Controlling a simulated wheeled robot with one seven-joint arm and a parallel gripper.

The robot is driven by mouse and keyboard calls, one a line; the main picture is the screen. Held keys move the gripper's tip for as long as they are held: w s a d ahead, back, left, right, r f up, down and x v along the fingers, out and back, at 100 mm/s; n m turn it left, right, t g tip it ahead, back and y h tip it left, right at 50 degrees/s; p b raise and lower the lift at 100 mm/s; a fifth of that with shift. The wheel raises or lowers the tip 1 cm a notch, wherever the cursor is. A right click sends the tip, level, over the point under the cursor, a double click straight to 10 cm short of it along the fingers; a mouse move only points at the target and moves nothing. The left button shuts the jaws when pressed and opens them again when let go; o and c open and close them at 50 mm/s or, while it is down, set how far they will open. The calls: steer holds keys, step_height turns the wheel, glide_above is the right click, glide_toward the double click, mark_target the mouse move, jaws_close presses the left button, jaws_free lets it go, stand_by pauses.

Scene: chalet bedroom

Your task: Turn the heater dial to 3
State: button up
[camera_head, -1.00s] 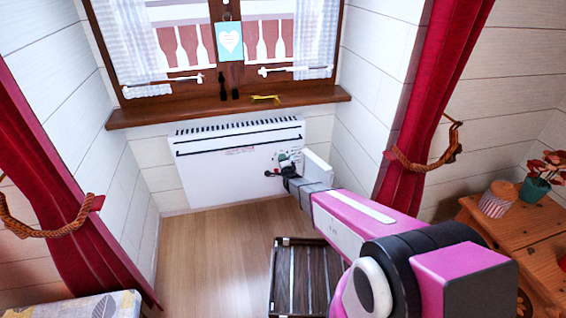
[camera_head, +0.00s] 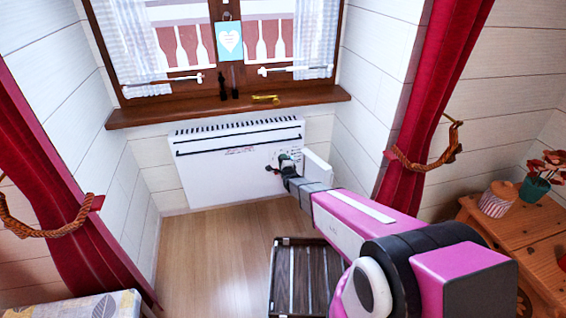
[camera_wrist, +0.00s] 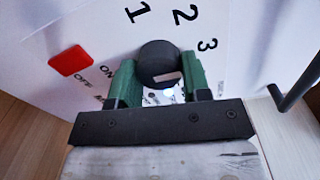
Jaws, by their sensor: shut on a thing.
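The white heater (camera_head: 225,172) hangs on the wall below the window sill. In the wrist view its black round dial (camera_wrist: 158,60) sits on the white panel, with the numbers 1, 2 and 3 printed around its upper and right side. A pale mark shows on the dial's lower part; which setting it points to I cannot tell. My gripper (camera_wrist: 157,74) has its green fingers on either side of the dial, shut on it. In the head view my gripper (camera_head: 286,162) is at the heater's right end, and the dial is hidden behind it.
A red switch (camera_wrist: 70,61) with ON and OFF labels is left of the dial. A dark slatted crate (camera_head: 305,280) is on the floor below my arm. Red curtains (camera_head: 435,90) hang on both sides. A wooden table (camera_head: 530,235) stands at the right.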

steer(key=o, duration=0.9)
steer(key=shift+s+d, duration=0.1)
steer(key=shift+s, duration=0.05)
steer(key=v, duration=1)
steer(key=shift+s, duration=0.3)
steer(key=shift+d+r, duration=0.1)
steer(key=s+d+r+n+g+h, duration=0.2)
steer(key=s+d+r+n+g, duration=0.15)
steer(key=d, duration=0.25)
steer(key=s+d+r+n+g+h, duration=0.2)
steer(key=s+d+r+n+g, duration=0.1)
steer(key=d+n+g, duration=0.15)
steer(key=s+d+r+n+g, duration=0.3)
steer(key=s, duration=0.3)
steer(key=s+d+r+n+g, duration=0.2)
steer(key=s+d+r+g, duration=0.1)
steer(key=s, duration=0.2)
steer(key=s+d+r+n+g+h, duration=0.1)
steer(key=s+d+r+n+g, duration=0.2)
steer(key=s, duration=0.3)
steer(key=shift+s+d+n, duration=0.3)
steer(key=shift+d, duration=0.05)
